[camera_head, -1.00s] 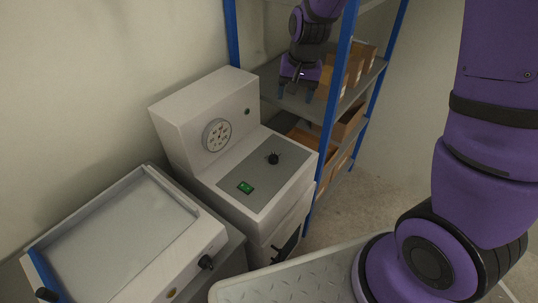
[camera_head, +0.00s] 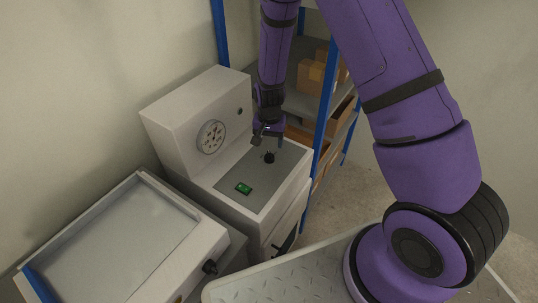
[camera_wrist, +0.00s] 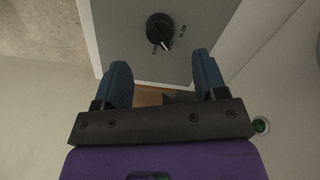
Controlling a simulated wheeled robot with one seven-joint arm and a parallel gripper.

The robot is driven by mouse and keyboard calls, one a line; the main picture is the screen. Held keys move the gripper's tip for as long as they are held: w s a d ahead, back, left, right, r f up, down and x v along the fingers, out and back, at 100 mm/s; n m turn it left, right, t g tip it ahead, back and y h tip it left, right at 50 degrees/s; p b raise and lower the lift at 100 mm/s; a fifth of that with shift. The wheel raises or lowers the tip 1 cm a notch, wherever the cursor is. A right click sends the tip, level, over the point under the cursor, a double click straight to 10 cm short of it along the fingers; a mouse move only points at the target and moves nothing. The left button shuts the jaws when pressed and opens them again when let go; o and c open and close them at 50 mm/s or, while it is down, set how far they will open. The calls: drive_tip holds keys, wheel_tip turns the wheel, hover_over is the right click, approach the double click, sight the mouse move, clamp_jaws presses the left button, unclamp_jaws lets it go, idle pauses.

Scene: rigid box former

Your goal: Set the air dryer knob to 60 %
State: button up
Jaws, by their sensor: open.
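The air dryer (camera_head: 200,112) is a pale box with a raised back part and a grey top panel (camera_head: 236,177). Its black knob (camera_head: 269,157) stands on that panel; in the wrist view the knob (camera_wrist: 160,27) is round with a light pointer line and small marks around part of its rim, too small to read. My gripper (camera_head: 266,135) is just above and behind the knob in the head view. In the wrist view my gripper's (camera_wrist: 162,75) two blue fingers are open and empty. The knob lies beyond the fingertips, apart from them.
A green switch (camera_head: 243,188) sits on the same panel. A round vented dial (camera_head: 211,137) is on the upright face. A tray-topped machine (camera_head: 120,235) with a black knob (camera_head: 210,267) stands at left. A blue-post shelf (camera_head: 327,90) with cardboard boxes stands behind.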

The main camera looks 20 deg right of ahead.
sight(269, 154)
wheel_tip(269, 154, down, 7)
drive_tip(key=shift+f, duration=0.1)
idle(0.3)
drive_tip(key=c, duration=0.9)
